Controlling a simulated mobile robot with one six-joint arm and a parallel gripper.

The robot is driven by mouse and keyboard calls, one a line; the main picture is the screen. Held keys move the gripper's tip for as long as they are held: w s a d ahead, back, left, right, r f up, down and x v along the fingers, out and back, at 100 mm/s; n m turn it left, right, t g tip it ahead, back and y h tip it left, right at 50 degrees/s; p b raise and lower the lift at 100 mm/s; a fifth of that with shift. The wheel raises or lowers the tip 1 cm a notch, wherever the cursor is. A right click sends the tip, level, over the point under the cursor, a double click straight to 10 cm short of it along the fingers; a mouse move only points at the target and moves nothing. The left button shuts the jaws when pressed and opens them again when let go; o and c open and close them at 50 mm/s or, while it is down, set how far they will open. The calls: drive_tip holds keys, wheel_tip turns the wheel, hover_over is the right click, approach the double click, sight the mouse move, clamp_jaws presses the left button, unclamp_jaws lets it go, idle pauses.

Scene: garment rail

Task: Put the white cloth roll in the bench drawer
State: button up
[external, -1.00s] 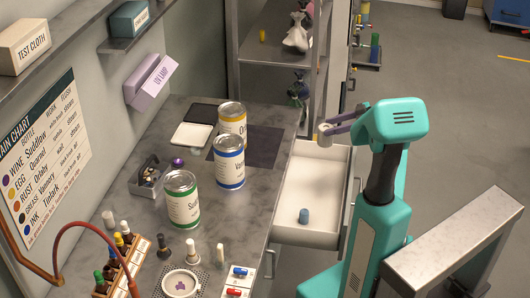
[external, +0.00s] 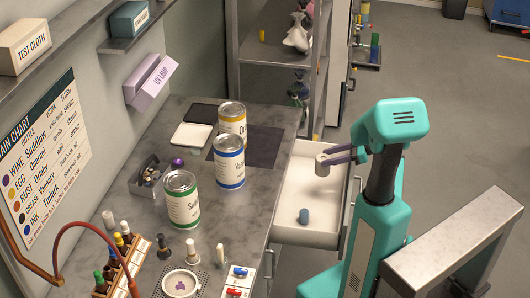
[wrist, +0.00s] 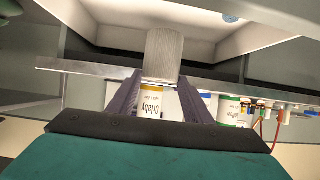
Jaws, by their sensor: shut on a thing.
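The white cloth roll (external: 322,168) is a short pale cylinder between the tips of my gripper (external: 326,160). My gripper is shut on it and holds it above the open bench drawer (external: 312,184), over its far part. In the wrist view, the roll (wrist: 163,56) stands out past the dark purple fingers (wrist: 160,92), and the drawer's white inside (wrist: 120,14) shows beyond it. How far the roll is above the drawer floor is hard to tell.
A small blue cylinder (external: 304,216) lies in the drawer's near part. On the bench stand several labelled tins, among them a blue-banded one (external: 229,165) and a green-banded one (external: 182,200). A metal shelf rack (external: 275,50) stands behind the drawer.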

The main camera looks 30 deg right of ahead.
idle(0.3)
drive_tip(key=shift+f+p, duration=0.3)
drive_tip(key=shift+f, duration=1.9)
drive_tip(key=shift+f, duration=0.15)
drive_tip(key=shift+f, duration=1.65)
